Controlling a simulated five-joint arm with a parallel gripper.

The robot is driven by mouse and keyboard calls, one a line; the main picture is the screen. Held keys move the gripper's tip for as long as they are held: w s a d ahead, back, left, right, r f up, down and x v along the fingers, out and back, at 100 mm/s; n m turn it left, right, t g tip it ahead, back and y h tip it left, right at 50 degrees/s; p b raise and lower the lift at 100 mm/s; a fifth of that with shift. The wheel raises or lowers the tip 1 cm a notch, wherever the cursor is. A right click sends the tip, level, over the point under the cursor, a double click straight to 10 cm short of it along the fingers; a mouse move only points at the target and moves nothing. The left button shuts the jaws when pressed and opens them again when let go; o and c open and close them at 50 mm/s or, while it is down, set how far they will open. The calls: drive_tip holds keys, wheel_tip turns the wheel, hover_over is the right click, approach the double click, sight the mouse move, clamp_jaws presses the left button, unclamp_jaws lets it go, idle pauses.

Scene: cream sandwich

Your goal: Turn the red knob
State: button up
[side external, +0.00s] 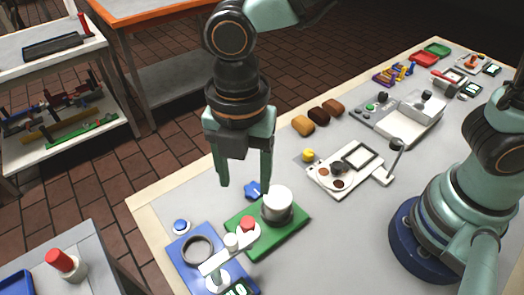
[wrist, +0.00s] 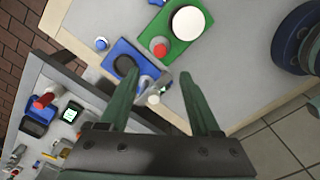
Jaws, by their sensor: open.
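The red knob (side external: 247,222) sits on a green board (side external: 290,228), beside a white-topped cylinder (side external: 278,198). In the wrist view the red knob (wrist: 159,46) lies just beyond the fingertips, with the green board (wrist: 190,44) and the white disc (wrist: 187,22) around it. My gripper (side external: 244,186) points down and is empty, its two fingers wide apart. It is above the table and appears apart from the knob. In the wrist view my gripper (wrist: 159,74) shows both fingers spread, with nothing between them held.
A blue board (side external: 180,255) with a dark ring and a pale lever (side external: 222,259) stands close to the knob. A blue button (side external: 181,226) and a blue star-shaped piece (side external: 254,188) are nearby. A white device (side external: 350,168) and three brown pieces (side external: 319,114) lie farther back.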

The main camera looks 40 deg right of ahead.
sight(248, 221)
drive_tip(key=shift+n, duration=0.6)
wheel_tip(248, 221, down, 12)
drive_tip(key=shift+f, duration=0.1)
clamp_jaws()
